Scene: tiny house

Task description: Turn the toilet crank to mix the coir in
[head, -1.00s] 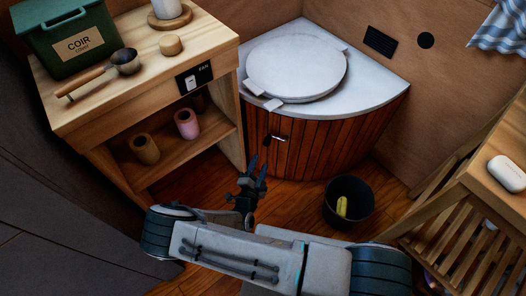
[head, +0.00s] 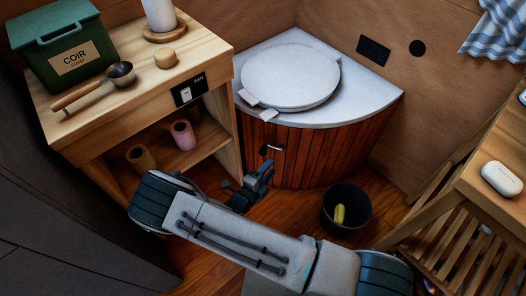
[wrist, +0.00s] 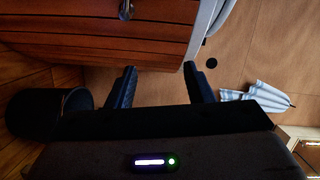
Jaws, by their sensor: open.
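The corner toilet (head: 330,145) has a slatted wood front and a white top with a closed round lid (head: 290,76). Its small crank (head: 271,149), dark with a bright metal part, is on the upper left of the slatted front. The crank also shows at the top edge of the wrist view (wrist: 126,9), partly cut off. My gripper (head: 264,173) is open and empty, just below the crank and apart from it.
A black bin (head: 330,222) with a yellow thing inside stands on the floor right of my gripper. The shelf unit at left (head: 100,165) holds a green coir box (head: 60,52) and a scoop (head: 105,84). A slatted wooden stand (head: 455,225) is at right.

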